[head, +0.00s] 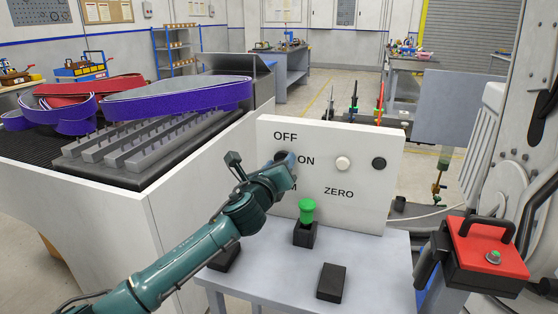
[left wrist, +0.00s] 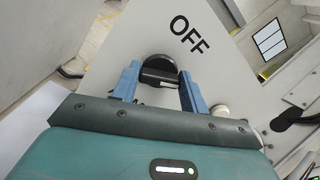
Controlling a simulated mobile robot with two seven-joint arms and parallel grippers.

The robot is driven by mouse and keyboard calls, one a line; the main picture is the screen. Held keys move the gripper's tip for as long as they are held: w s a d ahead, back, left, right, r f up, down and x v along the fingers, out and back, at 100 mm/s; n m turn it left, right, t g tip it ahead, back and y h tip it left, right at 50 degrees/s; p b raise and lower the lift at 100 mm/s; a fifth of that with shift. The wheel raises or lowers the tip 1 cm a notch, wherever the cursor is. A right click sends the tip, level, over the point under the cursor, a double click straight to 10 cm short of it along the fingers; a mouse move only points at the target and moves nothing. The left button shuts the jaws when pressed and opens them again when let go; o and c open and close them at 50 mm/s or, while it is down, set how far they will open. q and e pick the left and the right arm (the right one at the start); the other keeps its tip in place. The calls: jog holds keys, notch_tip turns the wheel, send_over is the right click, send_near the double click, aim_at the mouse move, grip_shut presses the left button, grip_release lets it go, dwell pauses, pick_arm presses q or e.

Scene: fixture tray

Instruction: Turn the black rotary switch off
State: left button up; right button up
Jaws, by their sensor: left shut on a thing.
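The black rotary switch (left wrist: 158,64) is on the upright white panel (head: 367,202), near the printed words OFF and ON. In the head view my left gripper (head: 285,161) is at the switch and hides most of it. In the left wrist view the two blue fingers (left wrist: 158,88) stand either side of the switch's grip bar, and the gripper is shut on it. I cannot tell which label the switch points to. The word OFF shows above it in both views. My right gripper is in neither view.
A white button (head: 343,163) and a black round part (head: 379,163) sit right of the switch. A green-topped part in a black block (head: 305,235) and another black block (head: 331,283) stand in front. A red box (head: 487,247) is at the right.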

pick_arm(q)
jog(key=shift+a+f+n+p, duration=0.1)
jog(key=shift+n+p, duration=0.4)
jog(key=shift+n, duration=2.5)
jog(key=shift+f+n+p, duration=0.1)
jog(key=shift+n+p, duration=0.4)
jog(key=shift+n, duration=2.5)
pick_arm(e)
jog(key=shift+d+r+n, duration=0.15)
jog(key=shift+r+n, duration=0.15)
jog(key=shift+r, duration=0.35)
pick_arm(q)
jog(key=o, duration=1)
